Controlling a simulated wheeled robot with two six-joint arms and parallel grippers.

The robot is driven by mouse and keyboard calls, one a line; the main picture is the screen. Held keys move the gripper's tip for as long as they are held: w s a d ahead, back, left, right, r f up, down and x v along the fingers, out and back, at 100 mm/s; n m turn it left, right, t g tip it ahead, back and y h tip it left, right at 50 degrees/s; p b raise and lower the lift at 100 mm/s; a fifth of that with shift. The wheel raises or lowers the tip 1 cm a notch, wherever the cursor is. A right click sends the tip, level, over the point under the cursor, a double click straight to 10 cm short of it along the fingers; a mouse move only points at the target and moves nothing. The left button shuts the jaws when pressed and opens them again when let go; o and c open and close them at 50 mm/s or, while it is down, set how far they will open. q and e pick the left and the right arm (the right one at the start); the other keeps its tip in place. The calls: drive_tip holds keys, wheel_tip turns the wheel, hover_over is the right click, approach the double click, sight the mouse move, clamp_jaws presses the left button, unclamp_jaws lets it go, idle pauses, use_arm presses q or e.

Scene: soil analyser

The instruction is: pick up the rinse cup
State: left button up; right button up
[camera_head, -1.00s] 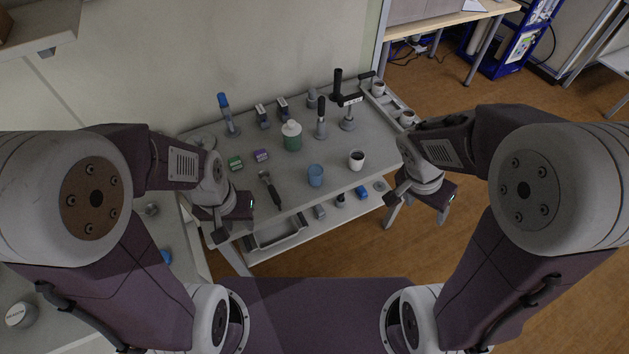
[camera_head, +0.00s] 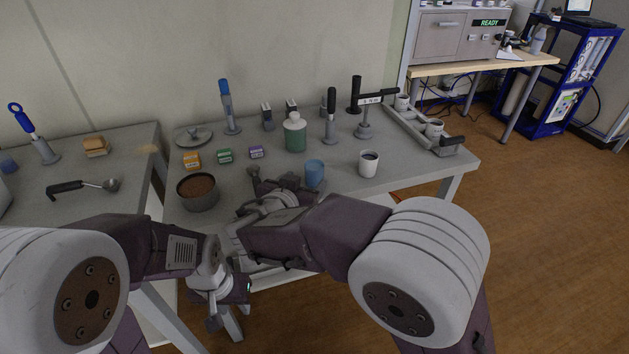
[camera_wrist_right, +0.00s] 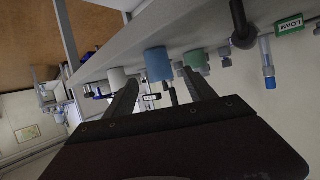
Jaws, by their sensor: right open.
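The blue cup (camera_head: 314,173), which I take as the rinse cup, stands upright near the table's front edge. It also shows in the right wrist view (camera_wrist_right: 158,64), between the lines of the two fingers. My right gripper (camera_head: 288,182) is open and empty, close to the cup's left side in the head view. I cannot tell whether the fingers reach around the cup. My left gripper (camera_head: 228,292) hangs low in front of the table; its fingers are unclear.
A bowl of soil (camera_head: 198,193) and small labelled boxes are to the left. Upright tools and a tray (camera_head: 445,148) line the back and right.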

sight(311, 176)
drive_tip(key=x, duration=0.2)
drive_tip(key=shift+w+d+f, duration=0.1)
drive_tip(key=shift+w+f, duration=0.15)
drive_tip(key=x, duration=0.5)
drive_tip(key=shift+f, duration=0.2)
clamp_jaws()
drive_tip(key=shift+r, duration=0.2)
drive_tip(key=shift+r+p, duration=0.35)
drive_tip(key=shift+r, duration=1.45)
drive_tip(key=shift+s+d+r, duration=0.6)
drive_tip(key=shift+d, duration=0.1)
drive_tip(key=s+d+r, duration=0.5)
drive_tip(key=s+d, duration=0.1)
drive_tip(key=d, duration=0.1)
drive_tip(key=shift+s+r, duration=0.35)
drive_tip(key=shift+r, duration=0.05)
drive_tip(key=shift+d, duration=0.15)
